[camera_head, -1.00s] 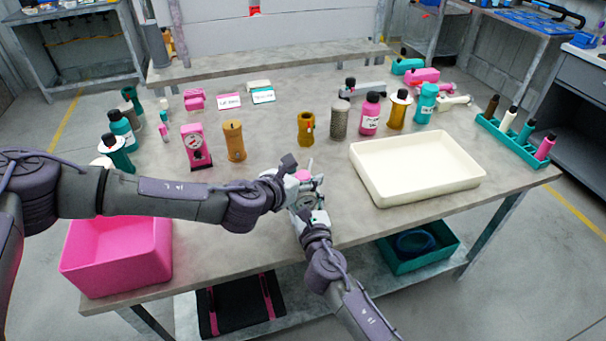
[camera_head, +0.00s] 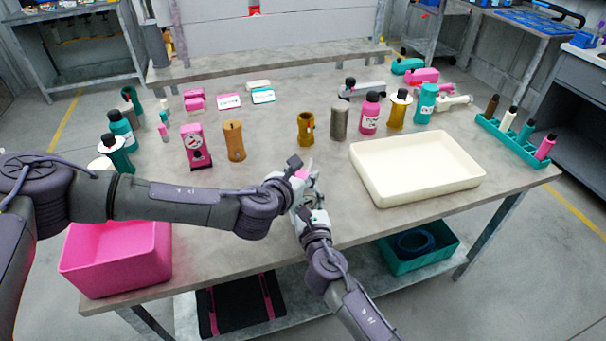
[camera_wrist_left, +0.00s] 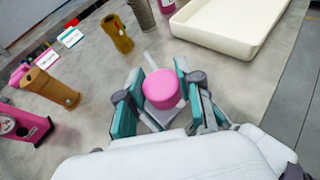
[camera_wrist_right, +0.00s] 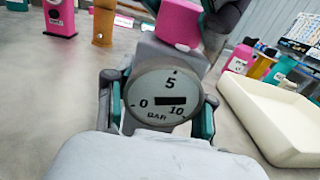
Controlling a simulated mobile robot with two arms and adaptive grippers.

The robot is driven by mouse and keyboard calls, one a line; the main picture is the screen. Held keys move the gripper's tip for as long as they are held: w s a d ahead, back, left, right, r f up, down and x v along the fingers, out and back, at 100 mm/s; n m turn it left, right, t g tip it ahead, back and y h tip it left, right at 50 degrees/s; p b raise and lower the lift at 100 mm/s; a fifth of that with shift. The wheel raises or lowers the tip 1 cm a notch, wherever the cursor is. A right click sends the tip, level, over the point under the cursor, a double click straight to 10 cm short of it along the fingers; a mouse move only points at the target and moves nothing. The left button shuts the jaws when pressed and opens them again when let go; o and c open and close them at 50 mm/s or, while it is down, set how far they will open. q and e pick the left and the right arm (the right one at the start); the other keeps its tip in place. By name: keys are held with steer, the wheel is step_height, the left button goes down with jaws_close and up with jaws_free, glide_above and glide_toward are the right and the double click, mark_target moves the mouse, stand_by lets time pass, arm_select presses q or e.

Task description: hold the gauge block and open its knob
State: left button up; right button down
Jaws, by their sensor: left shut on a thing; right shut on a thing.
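The gauge block shows best in the right wrist view: a grey body with a round dial (camera_wrist_right: 168,98) marked 0, 5, 10 and BAR. Its pink knob (camera_wrist_right: 178,22) sits on top and also shows in the left wrist view (camera_wrist_left: 162,90). My right gripper (camera_wrist_right: 160,115) is shut on the gauge block, one finger on each side of the dial. My left gripper (camera_wrist_left: 158,98) is shut on the pink knob from above, a finger at either side. In the head view both grippers meet over the front middle of the table, with the left one (camera_head: 290,178) largely covering the block.
A cream tray (camera_head: 375,185) stands right of the grippers. A pink bin (camera_head: 160,255) is at the front left. The table around the grippers is clear.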

arm_select(q)
steer(key=o, duration=1.2)
steer(key=v, duration=1.2)
steer(key=shift+w, duration=0.15)
